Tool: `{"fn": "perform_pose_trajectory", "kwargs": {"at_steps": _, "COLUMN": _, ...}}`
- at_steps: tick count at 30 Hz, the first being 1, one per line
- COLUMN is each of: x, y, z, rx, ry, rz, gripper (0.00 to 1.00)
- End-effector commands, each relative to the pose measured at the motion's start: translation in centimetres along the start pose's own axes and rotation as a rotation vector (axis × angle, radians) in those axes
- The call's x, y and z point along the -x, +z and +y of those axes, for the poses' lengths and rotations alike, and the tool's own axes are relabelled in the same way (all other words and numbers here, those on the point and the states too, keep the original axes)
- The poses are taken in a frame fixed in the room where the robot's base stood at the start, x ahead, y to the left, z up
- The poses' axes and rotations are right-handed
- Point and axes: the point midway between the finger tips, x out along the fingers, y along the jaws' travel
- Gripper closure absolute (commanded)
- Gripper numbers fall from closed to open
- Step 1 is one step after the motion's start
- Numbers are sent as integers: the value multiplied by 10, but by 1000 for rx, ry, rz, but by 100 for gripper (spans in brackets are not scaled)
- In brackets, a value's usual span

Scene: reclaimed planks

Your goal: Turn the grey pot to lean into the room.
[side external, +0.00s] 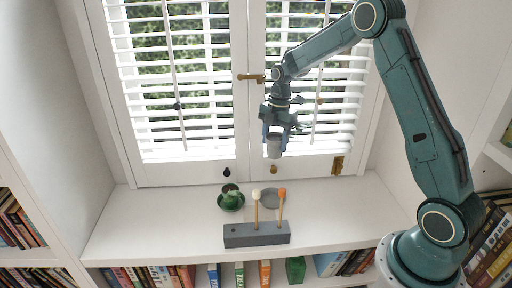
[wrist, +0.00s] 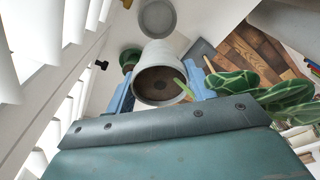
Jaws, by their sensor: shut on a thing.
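The grey pot (side external: 274,147) hangs in the air above the white sill, in front of the window, with my gripper (side external: 278,130) shut on it. In the wrist view the pot (wrist: 158,82) sits between the two blue fingers, its soil-filled mouth towards the camera. A green stem rises from it, and broad leaves (wrist: 240,88) spread to the right, away from the blinds. A round grey saucer (side external: 270,198) lies empty on the sill below; it also shows in the wrist view (wrist: 157,18).
A green pot on a green saucer (side external: 231,200) stands left of the grey saucer. The sill (side external: 345,215) is clear on the right. Window blinds (side external: 190,110) are close behind.

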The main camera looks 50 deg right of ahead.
Motion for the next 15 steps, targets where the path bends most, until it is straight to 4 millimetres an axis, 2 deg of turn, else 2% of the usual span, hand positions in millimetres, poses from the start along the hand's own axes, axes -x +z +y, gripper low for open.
{"fn": "perform_pose_trajectory", "kwargs": {"at_steps": 15, "x": 15, "y": -2, "z": 0, "rx": 0, "ry": 2, "rz": -1, "gripper": 83}}
